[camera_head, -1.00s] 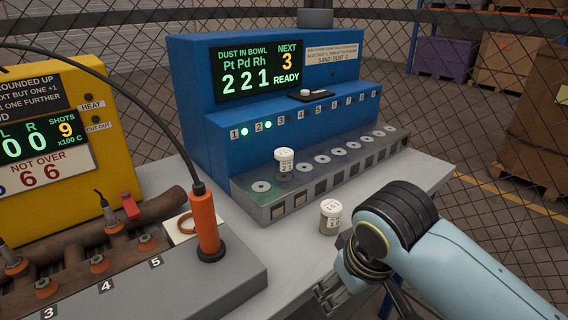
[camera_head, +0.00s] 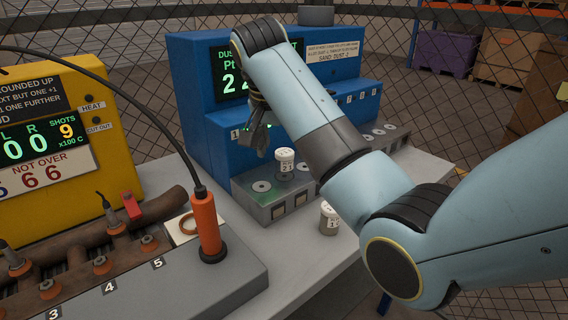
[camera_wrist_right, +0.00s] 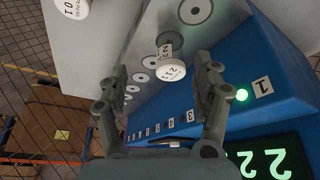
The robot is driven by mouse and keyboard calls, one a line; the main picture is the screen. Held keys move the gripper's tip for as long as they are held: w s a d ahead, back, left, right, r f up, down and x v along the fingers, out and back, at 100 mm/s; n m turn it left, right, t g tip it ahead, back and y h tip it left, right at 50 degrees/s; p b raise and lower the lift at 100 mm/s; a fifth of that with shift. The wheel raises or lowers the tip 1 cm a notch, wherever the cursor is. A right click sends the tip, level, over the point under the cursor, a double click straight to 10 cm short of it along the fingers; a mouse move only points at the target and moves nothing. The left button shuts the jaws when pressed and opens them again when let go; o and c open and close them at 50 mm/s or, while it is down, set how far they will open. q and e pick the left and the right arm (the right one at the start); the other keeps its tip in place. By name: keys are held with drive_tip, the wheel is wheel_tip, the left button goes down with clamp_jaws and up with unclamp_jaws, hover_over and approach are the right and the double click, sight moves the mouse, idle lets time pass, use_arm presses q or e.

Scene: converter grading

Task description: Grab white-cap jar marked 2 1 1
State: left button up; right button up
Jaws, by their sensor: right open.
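One white-cap jar (camera_head: 284,160) stands upright on the front ledge of the blue machine, on its second seat. It also shows in the right wrist view (camera_wrist_right: 173,72), with digits including 2 and 1, too small to read surely. Another white-cap jar (camera_head: 329,218) stands on the grey table in front of the machine. It is partly cut off in the right wrist view (camera_wrist_right: 72,8), with "01" legible on it. My right gripper (camera_head: 258,138) is open and empty, just above and behind the ledge jar. In the wrist view that jar lies between the spread fingers (camera_wrist_right: 162,64), apparently beyond the tips. My left gripper is out of view.
The blue machine (camera_head: 190,95) rises behind the ledge, and my right arm covers part of its display. Empty round seats (camera_head: 261,187) lie along the ledge. An orange-handled tool (camera_head: 207,222) and a yellow machine (camera_head: 100,120) stand left. A mesh fence (camera_head: 140,40) runs behind.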

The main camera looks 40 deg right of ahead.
sight(282, 154)
drive_tip(key=shift+m, duration=0.5)
drive_tip(key=w+d+f, duration=0.1)
drive_tip(key=f, duration=0.1)
drive_tip(key=w+d+f, duration=0.1)
drive_tip(key=f, duration=0.2)
drive_tip(key=w+d+f, duration=0.1)
drive_tip(key=w+f, duration=0.1)
drive_tip(key=shift+w+d+f, duration=0.1)
drive_tip(key=shift+d+f, duration=0.1)
drive_tip(key=shift+d, duration=0.15)
drive_tip(key=c, duration=1.3)
